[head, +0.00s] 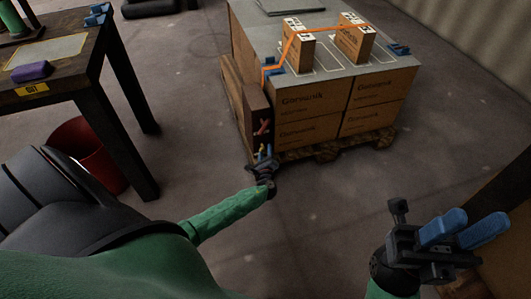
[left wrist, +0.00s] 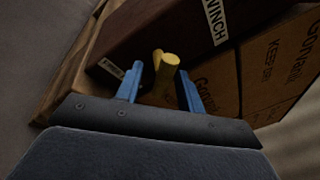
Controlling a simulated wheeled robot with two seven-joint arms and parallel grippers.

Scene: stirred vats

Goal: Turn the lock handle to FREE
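The dark red-brown winch box (head: 257,105) stands against the near left corner of the carton stack; its WINCH label shows in the left wrist view (left wrist: 215,20). A yellow lock handle (left wrist: 168,66) with a rounded end sticks out from the box. My left gripper (left wrist: 160,70) is open, its blue fingers on either side of the handle with gaps visible; I cannot tell whether they touch it. In the head view my left gripper (head: 263,155) is low at the box front. A small white label (left wrist: 111,68) beside the handle is unreadable. My right gripper (head: 462,228) is open and empty.
Cartons (head: 308,105) stand on a wooden pallet (head: 345,147) under a grey top, with an orange strap (head: 290,45) over two small boxes. A table (head: 60,90) and a red bin (head: 85,155) are at left. The middle floor is clear.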

